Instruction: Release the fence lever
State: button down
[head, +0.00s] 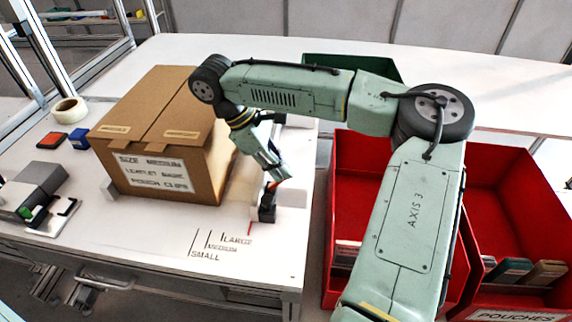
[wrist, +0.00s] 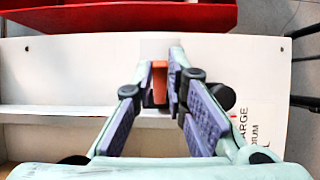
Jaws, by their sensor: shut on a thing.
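The fence lever (head: 271,186) is a small orange-red handle above a black clamp block (head: 267,207) at the table's right side. In the wrist view the orange lever (wrist: 159,82) stands between my fingertips. My gripper (head: 277,176) reaches down to the lever from above and is shut on it; the gripper (wrist: 162,88) also shows in the wrist view. The pale fence beside the block is partly hidden by my arm and the box. Size lines marked small, medium and large (head: 222,243) are printed in front of the block.
A cardboard box (head: 165,165) stands just left of my gripper. Red bins (head: 375,165) stand to the right, and a green bin (head: 345,62) behind. A tape roll (head: 69,110), colored pads and a grey device (head: 35,185) lie at the left. The front of the table is mostly clear.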

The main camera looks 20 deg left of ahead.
jog(key=shift+a+r+h, duration=0.1)
jog(key=shift+a+h, duration=0.25)
jog(key=shift+h, duration=0.25)
jog(key=shift+s, duration=0.1)
jog(key=c, duration=1.6)
grip_release()
jog(key=shift+a, duration=0.1)
jog(key=v, duration=1.2)
jog(key=shift+s, duration=0.15)
